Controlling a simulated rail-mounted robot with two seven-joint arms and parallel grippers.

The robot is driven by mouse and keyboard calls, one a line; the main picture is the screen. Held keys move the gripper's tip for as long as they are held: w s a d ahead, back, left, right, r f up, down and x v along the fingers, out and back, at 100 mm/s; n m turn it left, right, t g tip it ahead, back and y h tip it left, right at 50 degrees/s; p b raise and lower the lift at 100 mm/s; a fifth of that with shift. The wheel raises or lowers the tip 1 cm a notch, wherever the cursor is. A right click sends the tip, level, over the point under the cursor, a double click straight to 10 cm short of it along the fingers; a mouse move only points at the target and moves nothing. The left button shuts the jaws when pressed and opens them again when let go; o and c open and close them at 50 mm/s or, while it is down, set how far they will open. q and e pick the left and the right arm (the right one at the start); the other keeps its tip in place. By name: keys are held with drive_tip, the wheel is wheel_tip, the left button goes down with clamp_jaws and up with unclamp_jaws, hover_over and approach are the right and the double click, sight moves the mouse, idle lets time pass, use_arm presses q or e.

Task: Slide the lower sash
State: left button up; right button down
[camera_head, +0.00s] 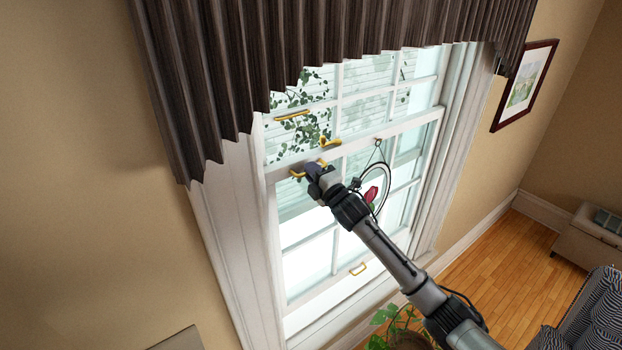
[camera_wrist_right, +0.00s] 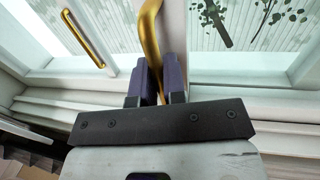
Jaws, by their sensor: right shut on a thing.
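My right gripper (camera_head: 310,170) is up at the meeting rail, by a gold handle (camera_head: 297,175). In the right wrist view the purple fingers (camera_wrist_right: 158,82) are shut around a curved gold bar (camera_wrist_right: 150,28). Another gold handle (camera_wrist_right: 84,38) stands apart to the left in that view. My left gripper is not in view.
A pleated dark curtain (camera_head: 300,40) hangs over the window top. A gold latch (camera_head: 330,142) and a round ornament (camera_head: 373,192) on a cord are close to my right gripper and arm. A potted plant (camera_head: 385,318) stands below the sill. A framed picture (camera_head: 525,85) hangs right.

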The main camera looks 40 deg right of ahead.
drive_tip(key=shift+r, duration=0.6)
drive_tip(key=c, duration=1.2)
unclamp_jaws()
drive_tip(key=shift+f, duration=0.1)
drive_tip(key=shift+f, duration=0.1)
drive_tip(key=shift+b+v, duration=2.45)
drive_tip(key=shift+v, duration=4.45)
